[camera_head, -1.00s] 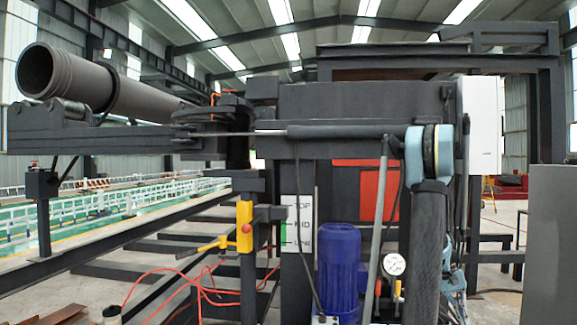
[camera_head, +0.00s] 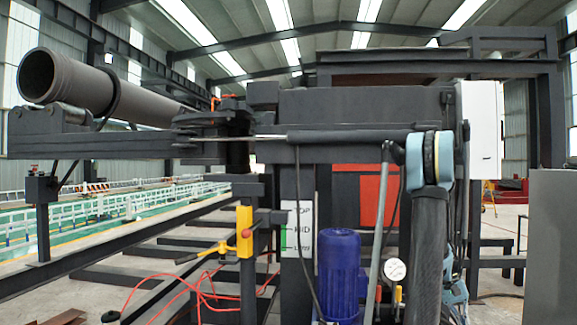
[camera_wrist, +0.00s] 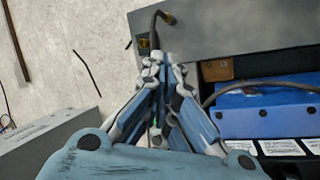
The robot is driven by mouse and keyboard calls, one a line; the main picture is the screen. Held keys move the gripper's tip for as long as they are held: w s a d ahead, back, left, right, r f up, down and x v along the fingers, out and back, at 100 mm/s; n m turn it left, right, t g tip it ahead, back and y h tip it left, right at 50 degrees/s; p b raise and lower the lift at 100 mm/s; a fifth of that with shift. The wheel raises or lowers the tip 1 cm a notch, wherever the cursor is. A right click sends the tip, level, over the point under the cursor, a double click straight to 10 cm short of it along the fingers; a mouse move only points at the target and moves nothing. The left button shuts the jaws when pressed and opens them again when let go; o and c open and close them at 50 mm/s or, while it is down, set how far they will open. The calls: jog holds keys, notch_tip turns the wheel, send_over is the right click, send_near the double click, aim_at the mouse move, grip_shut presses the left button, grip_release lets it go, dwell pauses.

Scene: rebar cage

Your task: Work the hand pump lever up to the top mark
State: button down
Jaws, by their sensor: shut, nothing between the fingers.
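The hand pump is a yellow upright body (camera_head: 245,231) left of centre in the head view. My gripper (camera_wrist: 163,68) is shut and empty in the wrist view. In the head view only blue-grey parts show low on the right, partly behind my arm, and its fingers cannot be made out. The pump lever does not show clearly in the wrist view.
A blue motor (camera_head: 339,272) and a pressure gauge (camera_head: 396,270) stand right of the marked plate. Red hoses (camera_head: 200,290) lie on the floor. In the wrist view a blue box (camera_wrist: 262,110) and a grey panel (camera_wrist: 240,35) lie close to my fingers.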

jog(key=shift+s+f, duration=0.3)
jog(key=shift+f, duration=0.3)
jog(key=shift+s+f, duration=0.3)
jog(key=shift+f, duration=0.25)
jog(key=shift+s+f, duration=0.1)
jog(key=shift+f, duration=0.05)
jog(key=shift+s+f, duration=0.2)
jog(key=shift+f, duration=0.4)
jog(key=shift+s+f, duration=0.25)
jog(key=shift+f, duration=0.4)
